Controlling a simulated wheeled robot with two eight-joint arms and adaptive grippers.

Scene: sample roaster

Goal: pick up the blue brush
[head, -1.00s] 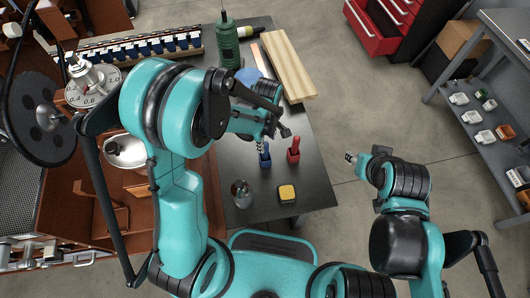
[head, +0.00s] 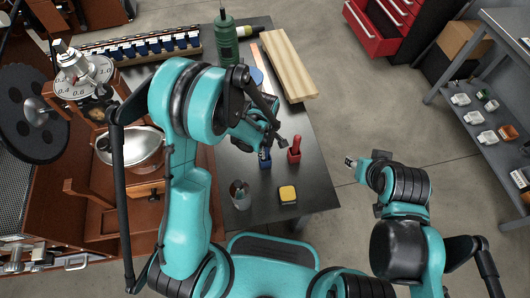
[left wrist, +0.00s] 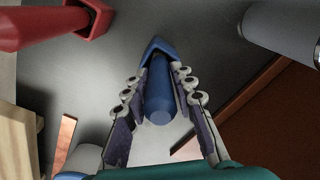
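The blue brush (head: 265,160) stands on the dark table beside the red brush (head: 294,150). In the left wrist view the blue brush (left wrist: 159,95) shows its round handle end towards the camera. My left gripper (left wrist: 157,70) is open, with one finger on each side of the blue handle and a gap visible at least on the left. In the head view the left gripper (head: 267,146) is right over the blue brush and partly covers it. The red brush (left wrist: 70,22) is at the upper left of the wrist view. My right gripper (head: 352,162) is beyond the table's right edge; its fingers are too small to read.
A yellow-topped block (head: 288,194) and a metal cup (head: 240,192) stand near the table's front.

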